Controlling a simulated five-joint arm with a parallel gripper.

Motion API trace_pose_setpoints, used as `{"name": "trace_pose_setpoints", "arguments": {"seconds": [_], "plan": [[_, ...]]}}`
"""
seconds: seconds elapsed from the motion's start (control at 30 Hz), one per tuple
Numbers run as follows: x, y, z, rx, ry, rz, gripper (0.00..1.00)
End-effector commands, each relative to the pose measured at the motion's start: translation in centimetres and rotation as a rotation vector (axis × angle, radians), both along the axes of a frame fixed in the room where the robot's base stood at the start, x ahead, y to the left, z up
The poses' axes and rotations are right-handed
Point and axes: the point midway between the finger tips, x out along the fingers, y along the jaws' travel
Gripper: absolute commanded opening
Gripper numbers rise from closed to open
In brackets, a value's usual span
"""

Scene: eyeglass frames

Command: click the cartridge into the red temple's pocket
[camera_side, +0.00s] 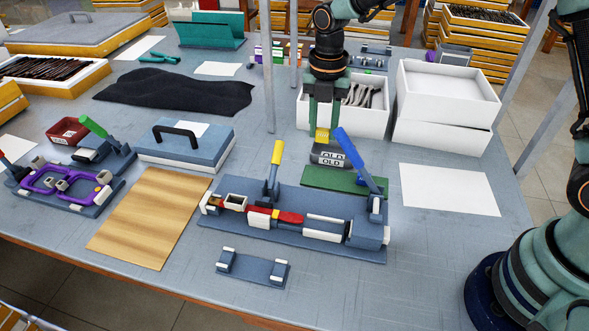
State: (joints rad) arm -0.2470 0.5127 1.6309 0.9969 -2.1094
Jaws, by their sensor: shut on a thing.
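I cannot tell for sure whether this block is the cartridge. The red temple (290,217) lies in the fixture, left of its middle, next to a red and white block (259,217). The temple's pocket is too small to make out. A yellow-handled lever (276,155) and a blue-handled lever (349,150) stand raised on the fixture.
A green plate (330,180) lies right behind the fixture. White boxes (445,105) stand behind on the right. A wooden board (150,215) and a small blue-grey stand (252,268) lie left and in front. The table is clear at the front right.

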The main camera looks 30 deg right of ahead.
Motion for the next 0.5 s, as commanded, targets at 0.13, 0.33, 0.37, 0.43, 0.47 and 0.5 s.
{"name": "trace_pose_setpoints", "arguments": {"seconds": [0.13,0.33,0.37,0.43,0.47,0.5], "plan": [[0.1,0.0,4.1,0.001,-0.006,0.0,0.0],[0.0,0.0,7.7,0.001,-0.002,0.0,0.0],[0.1,0.0,8.1,0.001,-0.002,0.0,0.0],[0.0,0.0,8.8,0.0,-0.001,0.0,0.0],[0.0,0.0,9.0,0.0,-0.001,0.0,0.0],[0.0,0.0,9.2,0.0,0.0,0.0,0.0]]}}
